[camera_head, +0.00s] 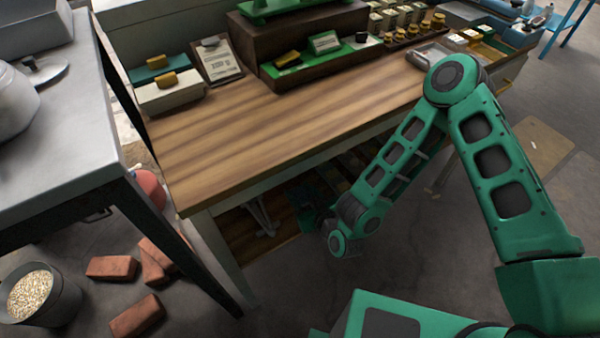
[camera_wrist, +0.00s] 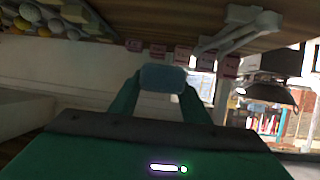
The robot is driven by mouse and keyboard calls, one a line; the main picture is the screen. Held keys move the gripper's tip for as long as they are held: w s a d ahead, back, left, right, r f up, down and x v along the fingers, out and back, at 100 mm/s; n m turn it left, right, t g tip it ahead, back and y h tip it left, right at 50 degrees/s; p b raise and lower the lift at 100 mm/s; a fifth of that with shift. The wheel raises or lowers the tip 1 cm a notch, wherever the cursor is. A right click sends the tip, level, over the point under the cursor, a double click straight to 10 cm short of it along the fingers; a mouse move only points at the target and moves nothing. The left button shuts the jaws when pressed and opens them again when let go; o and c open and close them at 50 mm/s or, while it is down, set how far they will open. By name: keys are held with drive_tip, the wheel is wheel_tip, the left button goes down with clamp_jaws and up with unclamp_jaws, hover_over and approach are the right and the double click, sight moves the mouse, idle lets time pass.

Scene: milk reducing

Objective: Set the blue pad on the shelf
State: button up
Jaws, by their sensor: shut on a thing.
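The blue pad (camera_wrist: 162,78) is a small pale blue block with rounded edges. In the wrist view it sits between the two green fingers of my gripper (camera_wrist: 160,92), which is shut on it. The wooden shelf (camera_head: 242,238) shows low under the table in the head view. In the wrist view a wooden surface (camera_wrist: 180,14) spans the top of the picture, and the pad appears apart from it. In the head view my arm reaches down beside the table, and the gripper end is in shadow under the table edge. The pad cannot be made out there.
The wooden table (camera_head: 240,140) carries boxes and green trays along its back. A white bracket (camera_head: 262,217) stands on the lower shelf; several red-and-white tags (camera_wrist: 181,54) line an edge in the wrist view. Several bricks (camera_head: 112,267) and a grain bucket (camera_head: 42,295) are on the floor at left.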

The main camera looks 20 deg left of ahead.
sight(295, 192)
drive_tip(key=s+a, duration=0.4)
drive_tip(key=shift+n+g, duration=0.4)
drive_tip(key=shift+w+d+f, duration=0.25)
drive_tip(key=shift+w+f, duration=0.35)
drive_tip(key=shift+w, duration=0.15)
drive_tip(key=shift+w+d+f, duration=0.2)
drive_tip(key=shift+w+f, duration=0.35)
drive_tip(key=shift+w, duration=0.2)
drive_tip(key=shift+w+d+f, duration=0.25)
drive_tip(key=shift+w+f, duration=0.35)
drive_tip(key=shift+w, duration=0.15)
drive_tip(key=shift+w+d+f+y, duration=0.15)
drive_tip(key=shift+w+y, duration=0.15)
drive_tip(key=shift+w, duration=0.4)
drive_tip(key=shift+w+d+f, duration=0.2)
drive_tip(key=shift+w+f, duration=0.3)
drive_tip(key=shift+w, duration=0.2)
drive_tip(key=shift+w+d+f, duration=0.25)
drive_tip(key=shift+w+f, duration=0.25)
drive_tip(key=shift+w, duration=0.2)
drive_tip(key=shift+w+d+f, duration=0.2)
drive_tip(key=shift+w+f, duration=0.3)
drive_tip(key=shift+w, duration=0.2)
drive_tip(key=shift+f, duration=2)
drive_tip(key=o, duration=1.2)
drive_tip(key=shift+s, duration=0.1)
